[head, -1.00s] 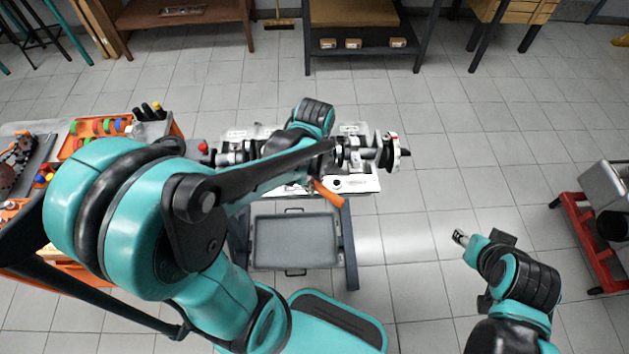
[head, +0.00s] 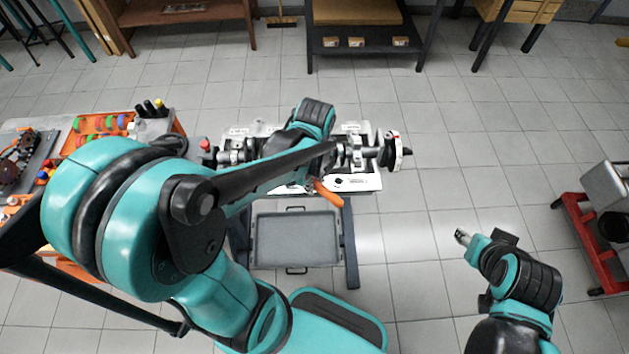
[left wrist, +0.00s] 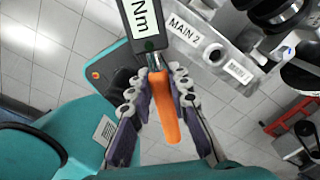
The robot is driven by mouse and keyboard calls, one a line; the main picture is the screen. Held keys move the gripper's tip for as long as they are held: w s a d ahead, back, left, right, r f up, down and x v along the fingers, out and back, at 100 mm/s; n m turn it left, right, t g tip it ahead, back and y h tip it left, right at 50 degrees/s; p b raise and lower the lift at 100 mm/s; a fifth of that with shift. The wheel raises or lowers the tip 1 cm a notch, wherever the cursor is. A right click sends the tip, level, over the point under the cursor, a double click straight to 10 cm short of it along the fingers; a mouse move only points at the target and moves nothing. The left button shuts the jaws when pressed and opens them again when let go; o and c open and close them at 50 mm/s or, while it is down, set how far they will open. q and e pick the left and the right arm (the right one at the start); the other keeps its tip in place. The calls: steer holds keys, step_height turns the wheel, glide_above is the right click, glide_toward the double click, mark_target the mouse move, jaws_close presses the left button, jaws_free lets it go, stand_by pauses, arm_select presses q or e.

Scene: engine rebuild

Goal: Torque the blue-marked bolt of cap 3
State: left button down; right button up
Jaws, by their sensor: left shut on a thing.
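My left gripper (left wrist: 160,85) is shut on the torque wrench, around its orange handle (left wrist: 166,108). In the head view the orange handle (head: 327,193) hangs at the front edge of the engine block (head: 360,183), and my left arm hides the gripper. The crankshaft (head: 394,151) lies across the block. A "MAIN 2" label (left wrist: 184,27) shows beside the wrench. Cap 3 and its blue-marked bolt cannot be made out. My right gripper (head: 461,237) is apart, over the floor at right.
The block rests on a stand with a grey tray (head: 296,240) below. A red cart (head: 584,240) stands at right. The floor between the stand and the red cart is clear apart from my right arm.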

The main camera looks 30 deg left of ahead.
arm_select(q)
steer(key=shift+s+a+m, duration=0.2)
steer(key=shift+s+m, duration=0.2)
steer(key=shift+s, duration=0.15)
steer(key=shift+s+a+m, duration=0.2)
steer(key=shift+s+m, duration=0.2)
steer(key=shift+s, duration=0.1)
stand_by(2.3)
steer(key=shift+s+a+m+p, duration=0.25)
steer(key=shift+s+a+m, duration=0.1)
steer(key=shift+s+m, duration=0.25)
steer(key=shift+s+a+m+p, duration=0.3)
steer(key=shift+s+m, duration=0.2)
steer(key=shift+s, duration=0.2)
stand_by(3.3)
